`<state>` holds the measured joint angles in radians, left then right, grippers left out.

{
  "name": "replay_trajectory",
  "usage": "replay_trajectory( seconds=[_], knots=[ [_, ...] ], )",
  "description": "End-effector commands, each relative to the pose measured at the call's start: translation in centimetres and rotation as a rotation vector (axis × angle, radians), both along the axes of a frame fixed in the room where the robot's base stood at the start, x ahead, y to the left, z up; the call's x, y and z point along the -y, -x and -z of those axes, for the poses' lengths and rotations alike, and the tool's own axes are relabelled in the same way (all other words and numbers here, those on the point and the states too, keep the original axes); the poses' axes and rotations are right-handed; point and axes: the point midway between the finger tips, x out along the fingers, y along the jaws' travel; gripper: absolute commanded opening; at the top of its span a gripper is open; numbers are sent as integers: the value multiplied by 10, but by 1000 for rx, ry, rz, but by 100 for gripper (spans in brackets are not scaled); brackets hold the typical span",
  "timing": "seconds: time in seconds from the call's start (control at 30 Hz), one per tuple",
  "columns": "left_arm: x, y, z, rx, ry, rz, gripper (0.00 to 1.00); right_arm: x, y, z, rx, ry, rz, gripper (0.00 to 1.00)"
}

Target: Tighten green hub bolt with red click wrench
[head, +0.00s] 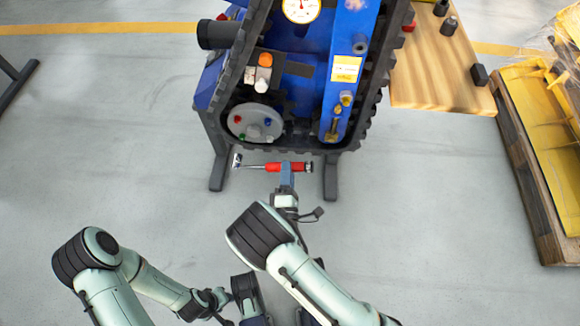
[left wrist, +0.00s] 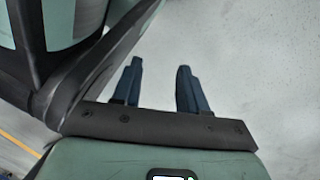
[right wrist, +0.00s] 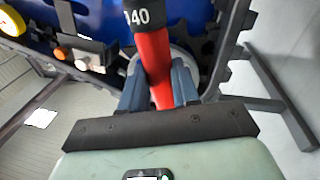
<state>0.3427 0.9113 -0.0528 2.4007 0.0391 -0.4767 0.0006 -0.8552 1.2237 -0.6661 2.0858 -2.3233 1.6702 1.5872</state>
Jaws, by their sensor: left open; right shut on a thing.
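The red click wrench (head: 274,167) lies across my right gripper (head: 287,175), which is shut on its red handle. In the head view its metal head points left, below the hub. In the right wrist view the red handle (right wrist: 152,65) runs between the two fingers, with a black band marked 140. The grey hub disc (head: 255,122) sits low on the blue tracked carrier (head: 300,70). The green bolt (head: 242,137) is at its lower left, with red, blue and white ones around it. The wrench is apart from the bolt. My left gripper (left wrist: 157,85) is open and empty over the floor.
Dark stand legs (head: 218,172) flank the wrench below the carrier. A wooden bench (head: 437,70) with small dark parts stands at the right. A pallet with yellow pieces (head: 540,130) is at the far right. The grey floor in front is clear.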

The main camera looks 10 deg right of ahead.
Motion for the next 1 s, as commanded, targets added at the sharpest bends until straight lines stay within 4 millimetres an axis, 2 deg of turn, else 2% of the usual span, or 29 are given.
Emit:
replay_trajectory(
  seconds=[0.5,0.8,1.0],
  knots=[
    [0,-5,-4,17,-1,0,43,1,-1,-1,17,-3,-3,0],
    [0,5,4,-16,1,-2,43,14,-41,-1,20,-5,-1,0],
    [3,-23,-20,79,-5,6,43,8,-39,-15,-7,70,-6,0]
  ],
)
